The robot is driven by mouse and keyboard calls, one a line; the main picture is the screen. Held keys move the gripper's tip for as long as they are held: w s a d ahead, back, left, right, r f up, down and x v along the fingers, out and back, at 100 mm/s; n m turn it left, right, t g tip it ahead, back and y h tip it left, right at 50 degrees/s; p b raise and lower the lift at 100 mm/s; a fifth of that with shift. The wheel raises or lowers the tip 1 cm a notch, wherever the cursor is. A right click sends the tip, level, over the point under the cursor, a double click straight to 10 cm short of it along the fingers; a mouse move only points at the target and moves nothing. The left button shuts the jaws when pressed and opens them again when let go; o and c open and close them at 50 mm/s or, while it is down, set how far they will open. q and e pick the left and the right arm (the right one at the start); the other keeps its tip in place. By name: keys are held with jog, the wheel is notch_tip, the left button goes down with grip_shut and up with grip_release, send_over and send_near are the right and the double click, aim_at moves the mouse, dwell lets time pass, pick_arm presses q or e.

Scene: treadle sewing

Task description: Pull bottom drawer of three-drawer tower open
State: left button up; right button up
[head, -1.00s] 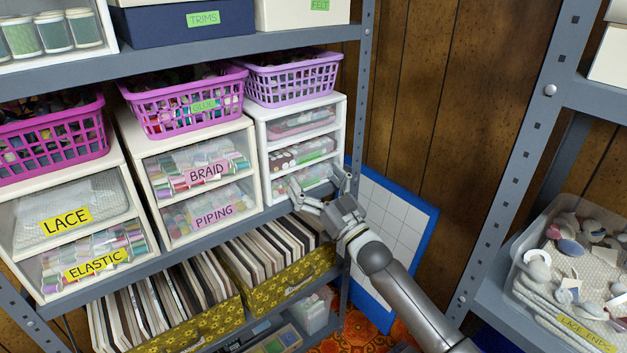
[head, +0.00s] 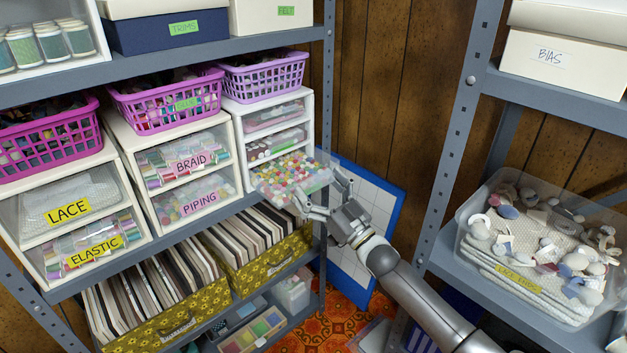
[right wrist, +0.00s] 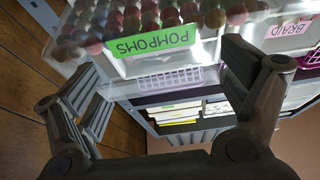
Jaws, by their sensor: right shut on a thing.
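The three-drawer tower (head: 224,140) is white and stands on the shelf under a lilac basket. Its bottom drawer (head: 290,180) is clear, full of coloured pompoms, and sticks well out of the tower. The two drawers above it are in. In the right wrist view the drawer's front carries a green POMPOMS label (right wrist: 160,38), upside down, between my fingers. My left gripper is not in view.
White drawer units labelled BRAID (head: 190,163) and LACE (head: 68,209) stand left of the tower. Yellow patterned boxes (head: 280,258) are on the shelf below. A blue-edged gridded board (head: 375,195) leans behind my arm. Another shelf with a clear bin (head: 530,290) is at right.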

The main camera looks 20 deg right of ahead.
jog(key=shift+s+d, duration=0.1)
jog(key=shift+d, duration=0.1)
jog(key=o, duration=1.1)
jog(key=shift+s+d+f, duration=0.1)
jog(key=shift+s+f, duration=0.15)
jog(key=shift+s, duration=0.15)
jog(key=shift+v, duration=3.3)
jog(key=shift+c, duration=0.2)
